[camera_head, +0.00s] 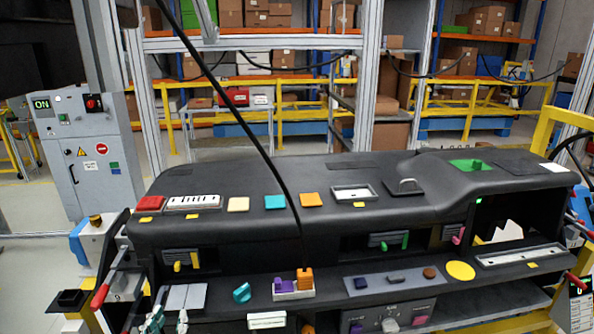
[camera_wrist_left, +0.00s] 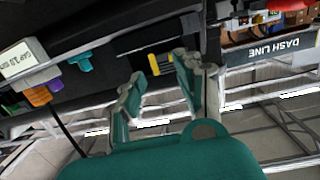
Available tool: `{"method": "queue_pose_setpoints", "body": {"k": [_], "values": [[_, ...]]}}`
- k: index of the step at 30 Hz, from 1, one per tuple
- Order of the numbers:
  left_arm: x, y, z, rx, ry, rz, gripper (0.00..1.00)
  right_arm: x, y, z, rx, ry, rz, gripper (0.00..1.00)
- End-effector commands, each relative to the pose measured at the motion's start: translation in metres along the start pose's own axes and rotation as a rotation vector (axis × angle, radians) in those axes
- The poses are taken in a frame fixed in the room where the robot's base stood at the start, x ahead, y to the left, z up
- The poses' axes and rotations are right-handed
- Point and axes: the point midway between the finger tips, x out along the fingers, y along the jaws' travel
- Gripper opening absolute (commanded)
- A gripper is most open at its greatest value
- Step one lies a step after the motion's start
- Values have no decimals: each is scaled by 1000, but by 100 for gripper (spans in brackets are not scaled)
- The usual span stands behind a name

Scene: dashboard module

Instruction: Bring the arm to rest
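My left gripper (camera_head: 168,320) shows at the bottom left of the head view, in front of the dashboard module's near edge. Its two teal-padded grey fingers stand apart with nothing between them. In the left wrist view the left gripper (camera_wrist_left: 160,90) also shows open and empty, below the dark underside of the dashboard. The black dashboard module (camera_head: 260,226) spans the head view. My right gripper is in neither view.
A teal knob (camera_head: 242,293) and a holder (camera_head: 292,295) with purple and orange pieces are on the front ledge. Red-handled levers (camera_head: 101,296) stick out at the left end. A black cable (camera_head: 250,130) hangs across the dashboard. A grey cabinet (camera_head: 85,150) stands at the left.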

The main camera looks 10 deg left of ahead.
Motion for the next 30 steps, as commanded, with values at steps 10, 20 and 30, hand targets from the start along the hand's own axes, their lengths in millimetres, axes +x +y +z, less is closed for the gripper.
{"method": "queue_pose_setpoints", "body": {"k": [10, 20, 30], "values": [[-106, 53, 116, 132, -669, 202, 35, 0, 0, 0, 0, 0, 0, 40], [-202, 57, 158, 234, -1047, 272, 35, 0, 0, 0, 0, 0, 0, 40], [-210, 60, 229, 266, -1174, 287, 35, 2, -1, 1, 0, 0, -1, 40]]}}
